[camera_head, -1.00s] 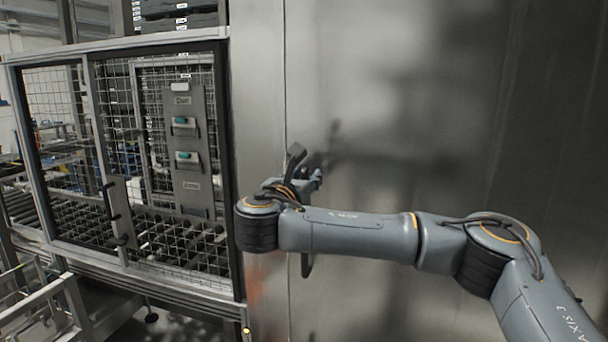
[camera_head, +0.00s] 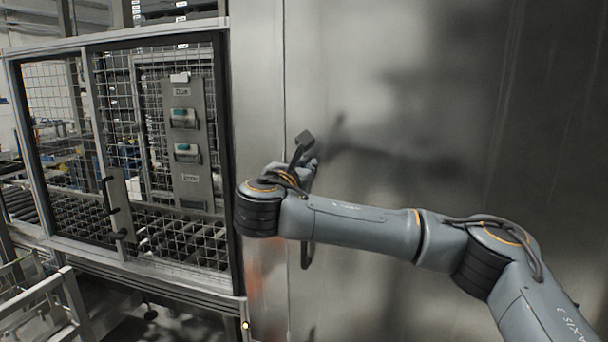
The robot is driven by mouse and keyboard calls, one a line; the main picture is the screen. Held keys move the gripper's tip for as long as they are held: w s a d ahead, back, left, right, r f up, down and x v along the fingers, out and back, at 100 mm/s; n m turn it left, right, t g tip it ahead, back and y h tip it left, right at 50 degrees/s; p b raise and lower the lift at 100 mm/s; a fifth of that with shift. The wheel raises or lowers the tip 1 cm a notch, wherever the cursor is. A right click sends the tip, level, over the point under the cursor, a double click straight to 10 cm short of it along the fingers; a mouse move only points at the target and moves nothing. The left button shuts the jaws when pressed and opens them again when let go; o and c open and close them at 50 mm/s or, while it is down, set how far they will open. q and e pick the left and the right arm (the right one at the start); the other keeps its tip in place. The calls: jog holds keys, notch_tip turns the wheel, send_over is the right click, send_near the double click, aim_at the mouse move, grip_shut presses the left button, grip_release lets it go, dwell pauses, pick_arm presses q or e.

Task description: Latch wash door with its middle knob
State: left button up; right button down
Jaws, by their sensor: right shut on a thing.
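The wash door appears to be the large brushed steel panel (camera_head: 420,110) that fills the middle and right, with a vertical seam at its left. My right arm reaches across it from the lower right. My right gripper (camera_head: 303,172) is at the door's left side, shut, mostly hidden behind my own wrist. A dark lever-like piece (camera_head: 305,138) sticks up above the gripper, tilted to the right, and a dark end (camera_head: 306,260) shows below the wrist. These look like parts of the knob that the gripper holds; its centre is hidden. My left gripper is not in view.
A wire mesh guard (camera_head: 110,150) in a metal frame stands at the left, with a grey control panel (camera_head: 190,145) and a black handle (camera_head: 109,200). Rollers show behind the mesh. A metal rail (camera_head: 45,295) is at the lower left.

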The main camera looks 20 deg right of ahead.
jog(key=m+b, duration=0.3)
jog(key=b, duration=0.1)
jog(key=f+m+b, duration=0.1)
jog(key=m+b, duration=0.3)
jog(key=d+f+m+b, duration=0.1)
jog(key=m+b, duration=0.2)
jog(key=b, duration=0.1)
jog(key=shift+s+m, duration=0.35)
jog(key=shift+m, duration=0.05)
jog(key=m+b, duration=0.2)
jog(key=m, duration=0.1)
jog(key=shift+d+f+b, duration=0.1)
jog(key=shift+b, duration=0.2)
jog(key=shift+m+b, duration=0.7)
jog(key=shift+m, duration=0.5)
jog(key=c, duration=1.4)
grip_release()
jog(key=v, duration=1.2)
jog(key=shift+w, duration=0.1)
